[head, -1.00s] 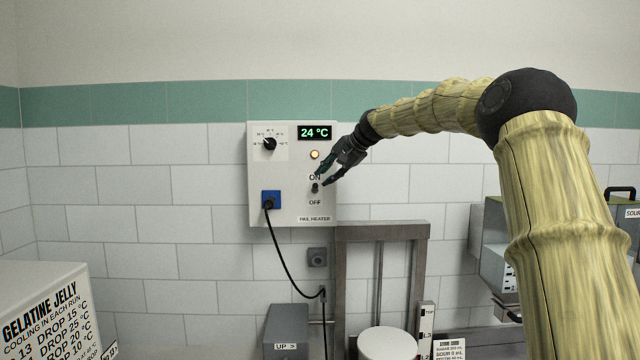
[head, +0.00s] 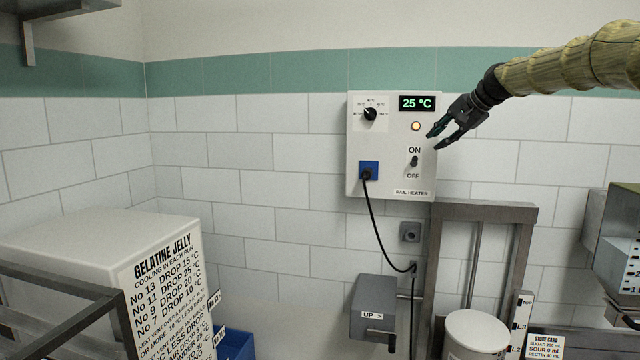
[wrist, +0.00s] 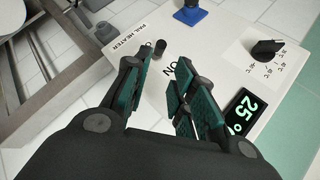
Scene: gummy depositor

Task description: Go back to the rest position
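My gripper (head: 437,141) is in front of the right side of the white pail heater box (head: 358,150) on the tiled wall. Its fingers are apart with nothing between them. The black ON/OFF switch (head: 414,161) is just left of and below the fingertips, on the ON side. In the wrist view the switch (wrist: 160,47) stands beyond the fingertips (wrist: 155,72), apart from them. The display (head: 417,103) reads 25 °C, and the round lamp (head: 415,126) below it glows. The black dial (head: 370,114) is at the box's upper left.
A black cable runs down from the blue plug (head: 368,170). A metal frame (head: 485,212) with a white pail (head: 476,332) stands below the heater. A gelatine jelly cabinet (head: 90,240) and metal rails (head: 60,290) are at the left. A metal unit (head: 612,245) is at the right.

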